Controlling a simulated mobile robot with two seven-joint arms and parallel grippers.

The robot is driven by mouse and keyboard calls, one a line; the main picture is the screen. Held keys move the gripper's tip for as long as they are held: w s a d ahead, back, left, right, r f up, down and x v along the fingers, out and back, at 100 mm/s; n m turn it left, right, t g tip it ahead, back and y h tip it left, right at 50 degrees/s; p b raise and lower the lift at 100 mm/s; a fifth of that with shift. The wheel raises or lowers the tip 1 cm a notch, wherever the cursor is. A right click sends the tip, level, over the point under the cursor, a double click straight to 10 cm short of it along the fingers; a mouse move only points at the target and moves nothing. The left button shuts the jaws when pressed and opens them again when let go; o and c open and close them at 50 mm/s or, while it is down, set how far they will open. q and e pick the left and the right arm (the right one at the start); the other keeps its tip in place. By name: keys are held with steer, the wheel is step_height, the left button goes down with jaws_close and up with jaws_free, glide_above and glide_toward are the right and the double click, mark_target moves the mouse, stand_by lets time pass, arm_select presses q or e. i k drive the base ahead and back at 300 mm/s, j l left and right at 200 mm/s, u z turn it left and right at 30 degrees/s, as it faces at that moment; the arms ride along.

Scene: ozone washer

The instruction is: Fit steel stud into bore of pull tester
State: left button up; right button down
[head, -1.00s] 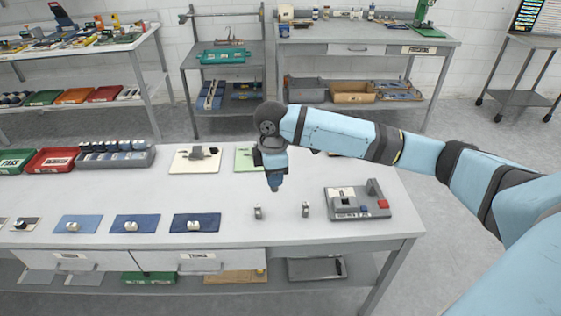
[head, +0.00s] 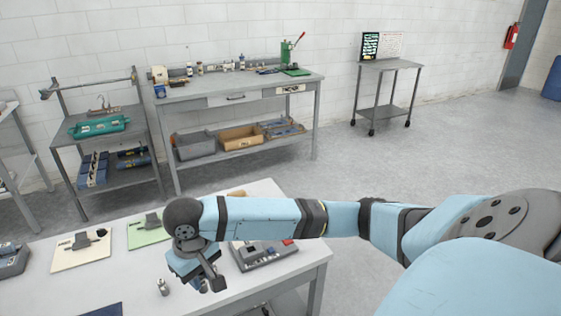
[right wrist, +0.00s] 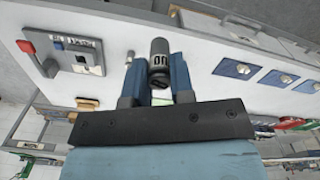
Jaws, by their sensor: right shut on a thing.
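My right gripper (head: 200,278) is over the front part of the table in the head view. In the right wrist view its blue fingers (right wrist: 158,85) are shut on a dark grey cylinder with a pale mark, which I take as the steel stud (right wrist: 159,50). The pull tester (head: 265,257), a grey box with a red part, sits right of my gripper, partly behind my arm. In the right wrist view the tester (right wrist: 85,70) is at the upper left, apart from the stud. Its bore is not clear. My left gripper is out of view.
A small upright metal piece (head: 162,287) stands on the table left of my gripper. A small metal piece (right wrist: 130,57) also shows near the held stud in the right wrist view. A cream plate (head: 80,250) and a green plate (head: 148,232) lie farther left.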

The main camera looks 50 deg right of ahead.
mark_target(251, 254)
steer(key=k+l+z, duration=0.1)
steer(key=z, duration=1.15)
steer(key=i+u, duration=0.4)
steer(key=i, duration=0.4)
